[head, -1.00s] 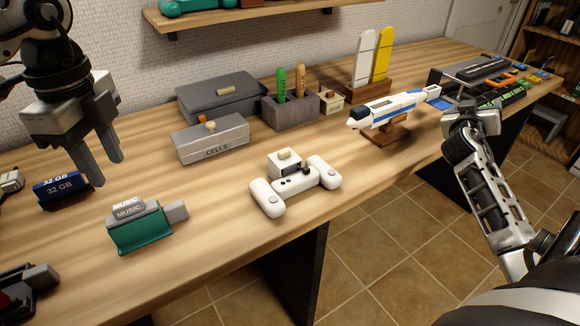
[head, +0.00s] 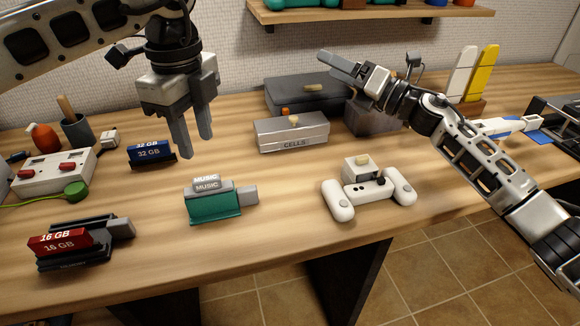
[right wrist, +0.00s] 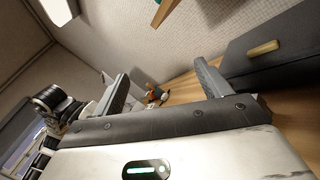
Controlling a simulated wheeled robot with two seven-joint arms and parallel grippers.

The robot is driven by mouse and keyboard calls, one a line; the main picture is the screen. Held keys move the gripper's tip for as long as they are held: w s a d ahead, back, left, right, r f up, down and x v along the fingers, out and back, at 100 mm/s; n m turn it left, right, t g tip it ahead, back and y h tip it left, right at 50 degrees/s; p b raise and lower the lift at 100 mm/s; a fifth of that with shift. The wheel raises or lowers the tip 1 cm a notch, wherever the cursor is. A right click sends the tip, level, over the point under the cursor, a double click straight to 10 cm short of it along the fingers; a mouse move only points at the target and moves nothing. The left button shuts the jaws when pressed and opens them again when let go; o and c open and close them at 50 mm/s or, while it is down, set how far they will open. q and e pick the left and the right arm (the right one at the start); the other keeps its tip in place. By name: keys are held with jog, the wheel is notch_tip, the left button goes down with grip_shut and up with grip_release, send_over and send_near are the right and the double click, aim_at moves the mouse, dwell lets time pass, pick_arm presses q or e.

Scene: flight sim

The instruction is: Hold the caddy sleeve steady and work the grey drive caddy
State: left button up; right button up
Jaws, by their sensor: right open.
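A teal sleeve (head: 213,207) labelled MUSIC stands on the table, with a grey drive caddy (head: 249,195) showing at its right end. A dark sleeve with a red 16 GB block (head: 62,240) and another grey end piece (head: 122,229) lies at the near left. My left gripper (head: 196,146) hangs above and behind the teal sleeve, open and empty, fingers down. My right gripper (head: 340,66) is raised in front of the dark grey box, pointing left, open and empty. Its spread fingers also show in the right wrist view (right wrist: 163,86). How far the caddy sits inside is hidden.
A blue 32 GB block (head: 150,151), a grey CELLS box (head: 291,134) and a dark grey box (head: 290,93) stand behind. A white controller (head: 340,204) lies to the right. A white panel with red switches (head: 55,172) is at left. Bare table surrounds the teal sleeve.

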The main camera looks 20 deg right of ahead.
jog(key=s+a+f+n+g+y, duration=0.25)
jog(key=a+f+n+g, duration=0.25)
jog(key=a+n+g, duration=0.3)
jog(key=n+g+h, duration=0.2)
jog(key=n+g, duration=0.5)
jog(key=n, duration=0.3)
send_near(237, 196)
jog(key=shift+w+d+f, duration=0.1)
jog(key=shift+w+d, duration=0.05)
jog(key=shift+w, duration=0.25)
jog(key=shift+w+d+f, duration=0.15)
jog(key=shift+w, duration=0.2)
jog(key=shift+s+a+f+g, duration=0.1)
jog(key=shift+a+f+g, duration=0.1)
jog(key=shift+a+g, duration=0.1)
jog(key=x, duration=1.1)
jog(key=shift+a, duration=0.15)
